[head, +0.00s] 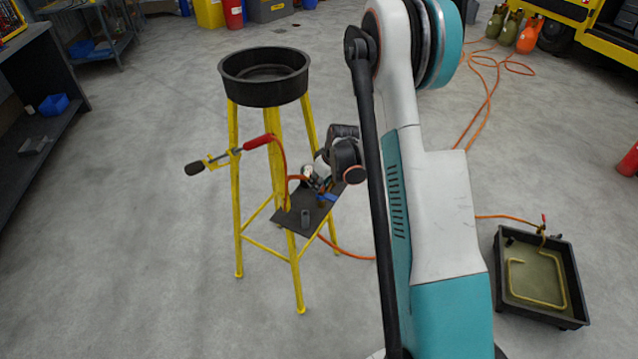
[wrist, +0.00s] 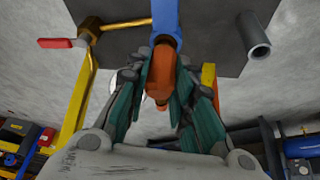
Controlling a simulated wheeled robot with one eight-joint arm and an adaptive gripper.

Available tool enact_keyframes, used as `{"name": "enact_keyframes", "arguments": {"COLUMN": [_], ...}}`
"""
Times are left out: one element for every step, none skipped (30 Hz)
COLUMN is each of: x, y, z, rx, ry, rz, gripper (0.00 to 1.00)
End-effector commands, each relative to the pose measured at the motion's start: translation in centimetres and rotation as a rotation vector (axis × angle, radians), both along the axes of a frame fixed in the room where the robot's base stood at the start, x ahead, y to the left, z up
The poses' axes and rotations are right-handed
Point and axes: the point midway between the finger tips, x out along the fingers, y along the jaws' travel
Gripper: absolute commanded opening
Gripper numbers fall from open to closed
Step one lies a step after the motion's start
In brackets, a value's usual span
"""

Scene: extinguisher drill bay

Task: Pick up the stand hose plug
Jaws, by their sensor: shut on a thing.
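The stand hose plug appears to be the orange piece (wrist: 162,62) between my fingers in the wrist view. My gripper (wrist: 168,82) is shut on it, with teal pads at both sides. The orange piece meets a blue fitting (wrist: 165,18) on the dark plate; I cannot tell whether the two are joined. In the head view my gripper (head: 316,180) is low beside the yellow stand (head: 236,180), just above its dark plate (head: 290,219). The plug is too small to make out there. The blue fitting also shows in the head view (head: 327,197).
A black round pan (head: 264,95) tops the stand. In the wrist view a brass valve (wrist: 90,28) and a grey tube (wrist: 254,38) flank the fitting. A black tray (head: 575,318) lies right.

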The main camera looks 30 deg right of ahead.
Motion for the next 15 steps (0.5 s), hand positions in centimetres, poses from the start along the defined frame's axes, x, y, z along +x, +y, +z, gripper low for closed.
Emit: {"name": "enact_keyframes", "arguments": {"x": [0.0,0.0,0.0,0.0,0.0,0.0,0.0,0.0,0.0,0.0,0.0,0.0,0.0,0.0,0.0], "y": [0.0,0.0,0.0,0.0,0.0,0.0,0.0,0.0,0.0,0.0,0.0,0.0,0.0,0.0,0.0], "z": [0.3,0.5,0.9,1.2,1.5,2.1,2.6,3.2,4.0,4.7,5.5,6.6,7.5,8.3,9.5], "rx": [0.0,0.0,0.0,0.0,0.0,0.0,0.0,0.0,0.0,0.0,0.0,0.0,0.0,0.0,0.0], "ry": [0.0,0.0,0.0,0.0,0.0,0.0,0.0,0.0,0.0,0.0,0.0,0.0,0.0,0.0,0.0], "rz": [0.0,0.0,0.0,0.0,0.0,0.0,0.0,0.0,0.0,0.0,0.0,0.0,0.0,0.0,0.0], "gripper": [0.0,0.0,0.0,0.0,0.0,0.0,0.0,0.0,0.0,0.0,0.0,0.0,0.0,0.0,0.0]}}
